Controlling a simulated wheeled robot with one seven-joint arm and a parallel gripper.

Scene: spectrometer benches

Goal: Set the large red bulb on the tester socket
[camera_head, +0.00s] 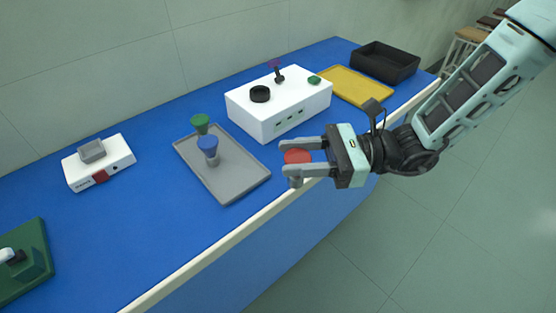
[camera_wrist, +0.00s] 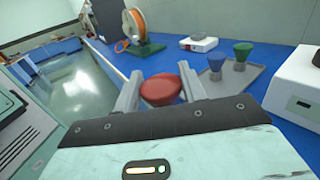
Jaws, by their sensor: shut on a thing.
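The large red bulb (camera_head: 298,156) is between the fingers of my gripper (camera_head: 296,162), which is shut on it. In the wrist view the red bulb (camera_wrist: 161,89) shows its rounded red top between the two grey fingers (camera_wrist: 161,92); its lower part is hidden. The gripper holds it over the front edge of the blue bench. The white tester box (camera_head: 278,104) stands behind and to the left of the gripper. On its top are a black ring-shaped socket (camera_head: 260,94), a small purple-topped bulb (camera_head: 275,66) and a green disc (camera_head: 314,80).
A grey tray (camera_head: 240,186) holds a green bulb (camera_head: 200,122) and a blue bulb (camera_head: 208,145). A yellow tray (camera_head: 358,87) and a black bin (camera_head: 386,62) stand at the back right. A white scale-like device (camera_head: 119,156) and a green-based thing (camera_head: 30,272) are at left.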

